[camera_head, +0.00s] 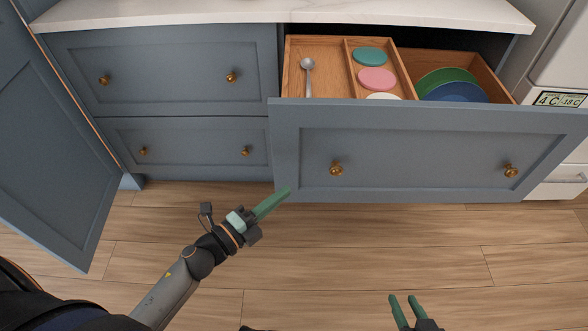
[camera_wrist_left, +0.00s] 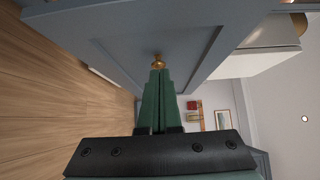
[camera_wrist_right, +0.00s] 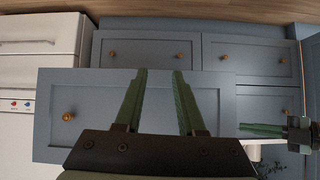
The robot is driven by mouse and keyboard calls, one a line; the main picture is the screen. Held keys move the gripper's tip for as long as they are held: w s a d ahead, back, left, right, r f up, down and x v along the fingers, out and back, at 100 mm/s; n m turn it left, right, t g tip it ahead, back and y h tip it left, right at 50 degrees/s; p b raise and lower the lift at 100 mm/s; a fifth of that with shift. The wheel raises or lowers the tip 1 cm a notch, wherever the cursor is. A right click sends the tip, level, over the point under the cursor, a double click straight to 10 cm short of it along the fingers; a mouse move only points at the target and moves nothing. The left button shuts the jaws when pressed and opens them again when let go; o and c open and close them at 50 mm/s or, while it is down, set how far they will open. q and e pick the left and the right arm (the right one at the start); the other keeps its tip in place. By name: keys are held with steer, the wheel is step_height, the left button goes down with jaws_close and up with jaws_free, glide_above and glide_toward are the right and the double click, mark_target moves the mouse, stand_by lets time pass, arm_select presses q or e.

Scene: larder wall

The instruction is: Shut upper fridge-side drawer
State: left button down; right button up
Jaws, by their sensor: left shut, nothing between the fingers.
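The upper fridge-side drawer is pulled far out; its blue-grey front (camera_head: 430,150) carries two brass knobs, the left one (camera_head: 336,169) and the right one (camera_head: 511,171). Inside are a spoon (camera_head: 307,78), round lids (camera_head: 376,79) and bowls (camera_head: 450,84) in wooden compartments. My left gripper (camera_head: 286,191) is shut and empty, its tips near the lower left corner of the drawer front. In the left wrist view its fingers (camera_wrist_left: 160,72) point toward a brass knob (camera_wrist_left: 158,61); contact is unclear. My right gripper (camera_head: 403,298) is open and empty, low over the floor before the drawer.
Two shut drawers (camera_head: 165,72) stand to the left under the white worktop (camera_head: 270,12). A cabinet door (camera_head: 55,130) hangs open at far left. The white fridge (camera_head: 562,85) stands at right. The wooden floor (camera_head: 380,245) in front is clear.

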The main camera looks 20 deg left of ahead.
mark_target(306, 161)
arm_select(q)
steer(key=w, duration=0.4)
steer(key=w+d, duration=0.1)
steer(key=w, duration=0.1)
steer(key=shift+w, duration=0.4)
steer(key=shift+w+a, duration=0.15)
steer(key=shift+w, duration=0.4)
arm_select(e)
steer(key=shift+w+r+t, duration=0.5)
steer(key=shift+w+r, duration=0.35)
steer(key=shift+r, duration=0.2)
arm_select(q)
steer(key=shift+w, duration=0.1)
